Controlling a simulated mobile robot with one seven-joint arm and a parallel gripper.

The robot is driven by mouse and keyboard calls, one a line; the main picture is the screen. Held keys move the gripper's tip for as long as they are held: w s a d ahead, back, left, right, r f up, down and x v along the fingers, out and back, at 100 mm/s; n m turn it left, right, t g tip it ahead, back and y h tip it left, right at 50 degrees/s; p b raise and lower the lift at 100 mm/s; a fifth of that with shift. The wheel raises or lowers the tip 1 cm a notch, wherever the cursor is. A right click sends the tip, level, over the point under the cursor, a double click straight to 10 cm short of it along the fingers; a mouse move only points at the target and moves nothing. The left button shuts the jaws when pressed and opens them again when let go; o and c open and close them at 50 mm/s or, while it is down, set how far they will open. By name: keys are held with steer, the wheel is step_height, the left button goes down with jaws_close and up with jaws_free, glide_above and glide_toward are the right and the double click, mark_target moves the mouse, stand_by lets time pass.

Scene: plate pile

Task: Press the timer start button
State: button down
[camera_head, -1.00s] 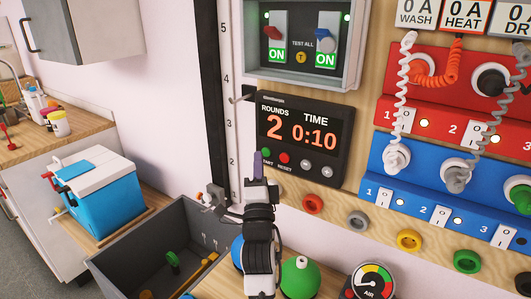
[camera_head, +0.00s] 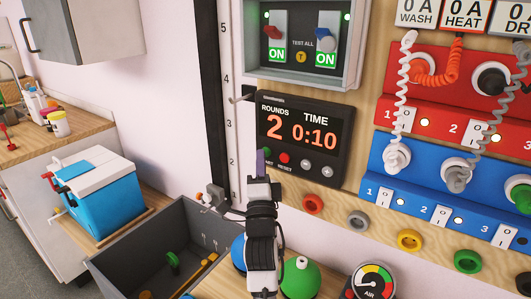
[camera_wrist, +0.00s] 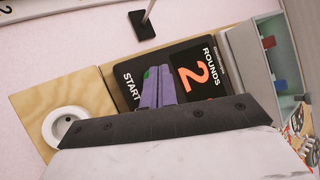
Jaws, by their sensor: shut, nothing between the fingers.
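The timer (camera_head: 335,150) is a black box on the wooden board, reading ROUNDS 2 and TIME 0:10. Its green start button (camera_head: 267,151) is at the lower left, partly hidden behind my gripper in the head view. The red reset button (camera_head: 284,158) is just right of it. My gripper (camera_head: 260,160) is shut and empty, its purple fingers pointing up in front of the timer's lower left corner. In the wrist view the fingers (camera_wrist: 158,88) overlap the timer face (camera_wrist: 205,48) beside the green button (camera_wrist: 148,73). I cannot tell whether they touch it.
A switch box (camera_head: 345,75) is above the timer. A red panel (camera_head: 440,130) and a blue panel (camera_head: 400,205) with coiled cables are to the right. Below are a grey bin (camera_head: 130,262), a green round object (camera_head: 300,280) and an air gauge (camera_head: 372,282).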

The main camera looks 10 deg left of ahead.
steer(key=shift+w+d, duration=0.1)
steer(key=shift+w, duration=0.15)
stand_by(0.6)
steer(key=shift+s+a+f+b, duration=0.1)
steer(key=shift+s+a+b, duration=0.1)
steer(key=shift+s+b, duration=0.15)
steer(key=shift+s+a, duration=0.1)
steer(key=shift+s, duration=0.3)
steer(key=s, duration=0.1)
steer(key=s+a+b, duration=0.1)
steer(key=s, duration=0.1)
steer(key=s+a+b, duration=0.1)
steer(key=shift+s, duration=0.3)
stand_by(0.4)
